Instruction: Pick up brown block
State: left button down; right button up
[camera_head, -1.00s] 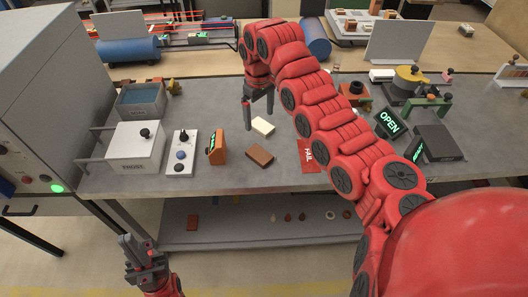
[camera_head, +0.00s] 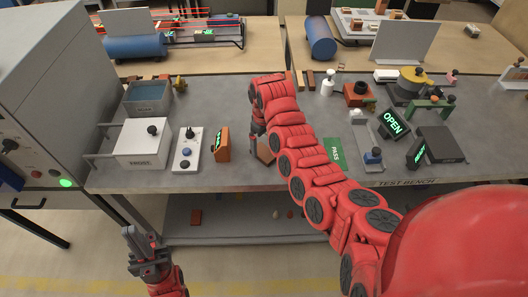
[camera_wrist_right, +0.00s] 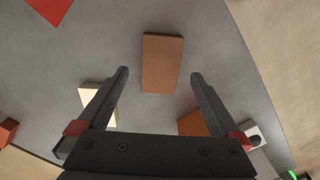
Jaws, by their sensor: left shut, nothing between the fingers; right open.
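The brown block (camera_wrist_right: 162,63) lies flat on the grey bench top in the right wrist view, upright in the picture. My right gripper (camera_wrist_right: 160,74) is open above it, with the block between and beyond the fingertips and nothing gripped. In the head view the brown block (camera_head: 266,150) is partly hidden by my right gripper (camera_head: 257,140). A cream block (camera_wrist_right: 92,95) lies beside it, partly behind a finger; my right arm hides it in the head view. My left gripper (camera_head: 140,240) is shut and empty, low in front of the bench.
An orange display block (camera_head: 222,145) and a white panel with knobs (camera_head: 187,150) stand left of the brown block. A white box (camera_head: 142,143) stands further left. A green PASS sign (camera_head: 333,150) lies right of my arm. Open bench (camera_head: 220,95) lies behind.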

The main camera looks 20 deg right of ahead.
aim_at(265, 153)
jog(key=shift+s+f+p, duration=0.1)
jog(key=shift+f+p, duration=0.5)
jog(key=shift+f, duration=1.3)
grip_shut()
jog(key=shift+r, duration=0.1)
